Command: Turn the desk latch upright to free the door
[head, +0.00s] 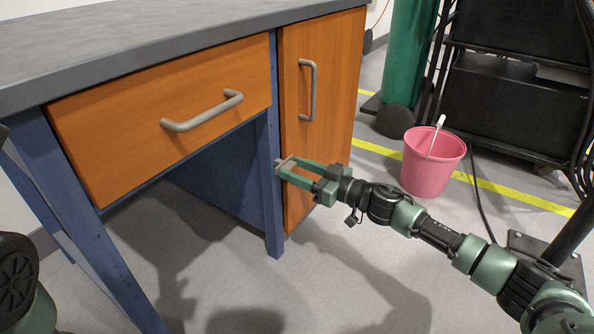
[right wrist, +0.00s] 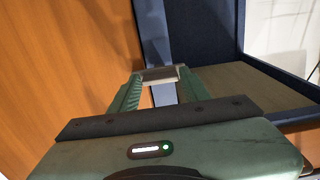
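The desk latch (head: 285,163) is a small light grey bar at the blue post, beside the left edge of the orange door (head: 325,80). In the right wrist view the latch (right wrist: 160,74) lies across the gap between my fingertips. It looks roughly crosswise, not upright. My right gripper (head: 286,165) reaches it from the right, with its green fingers apart, one at each end of the bar. The right wrist view shows the fingers (right wrist: 161,80) close to the bar's ends; whether they press on it I cannot tell. My left gripper is out of view.
The door has a grey vertical handle (head: 308,90). The orange drawer (head: 150,115) and its handle (head: 203,111) are to the left. A blue post (head: 272,200) stands beside the door. A pink bucket (head: 430,165) and green cylinder (head: 408,50) stand right. Floor in front is clear.

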